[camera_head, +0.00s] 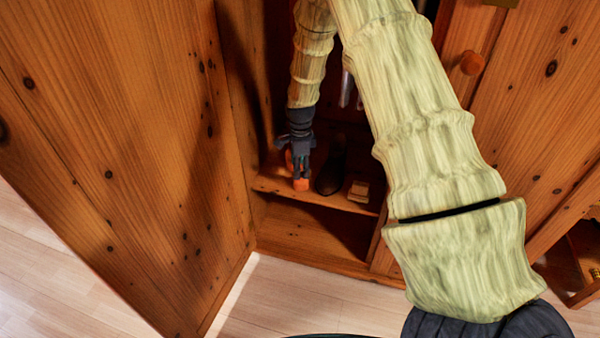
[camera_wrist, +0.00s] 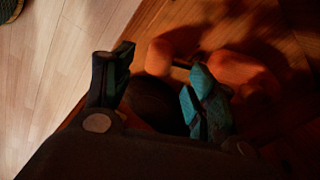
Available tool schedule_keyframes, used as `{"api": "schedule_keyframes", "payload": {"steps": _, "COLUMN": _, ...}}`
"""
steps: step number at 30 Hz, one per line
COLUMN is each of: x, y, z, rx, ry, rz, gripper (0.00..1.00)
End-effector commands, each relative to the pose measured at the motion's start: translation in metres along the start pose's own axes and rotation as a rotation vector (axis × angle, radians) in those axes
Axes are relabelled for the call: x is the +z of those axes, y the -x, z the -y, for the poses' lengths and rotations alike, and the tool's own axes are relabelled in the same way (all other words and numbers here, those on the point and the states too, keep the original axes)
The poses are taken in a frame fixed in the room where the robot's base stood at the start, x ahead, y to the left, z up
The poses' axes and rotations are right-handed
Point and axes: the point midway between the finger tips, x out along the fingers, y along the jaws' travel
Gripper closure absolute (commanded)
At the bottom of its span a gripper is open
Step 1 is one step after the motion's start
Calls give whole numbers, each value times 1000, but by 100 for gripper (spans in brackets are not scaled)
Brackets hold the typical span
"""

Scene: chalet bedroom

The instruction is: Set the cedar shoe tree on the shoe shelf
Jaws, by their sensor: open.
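The cedar shoe tree (camera_head: 301,184) is orange and sits on the low shelf board (camera_head: 339,200) inside the wooden cabinet, near its left end. In the wrist view the shoe tree (camera_wrist: 240,75) shows as two rounded orange parts with a thin dark rod between them. My gripper (camera_head: 297,160) is right above it, pointing down. In the wrist view my gripper (camera_wrist: 155,92) has its fingers spread, and the smaller orange part shows beyond the gap. One fingertip overlaps the rod in the picture; I cannot tell whether it touches.
The large cabinet panel (camera_head: 130,130) closes the left side. The pale floor (camera_head: 300,300) in front is clear.

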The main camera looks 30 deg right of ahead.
Motion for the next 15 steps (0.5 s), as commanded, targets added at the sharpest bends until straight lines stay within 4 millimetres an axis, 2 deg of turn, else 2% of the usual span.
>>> {"api": "schedule_keyframes", "payload": {"steps": 1, "x": 0, "y": 14, "z": 1, "rx": -3, "ry": 0, "rz": 0, "gripper": 43}}
{"api": "schedule_keyframes", "payload": {"steps": 6, "x": 0, "y": 42, "z": 1, "rx": -2, "ry": -1, "rz": 0, "gripper": 43}}
{"api": "schedule_keyframes", "payload": {"steps": 12, "x": 0, "y": 62, "z": 0, "rx": -1, "ry": 0, "rz": 0, "gripper": 43}}
{"api": "schedule_keyframes", "payload": {"steps": 15, "x": 0, "y": 64, "z": -1, "rx": 1, "ry": 4, "rz": -1, "gripper": 43}}
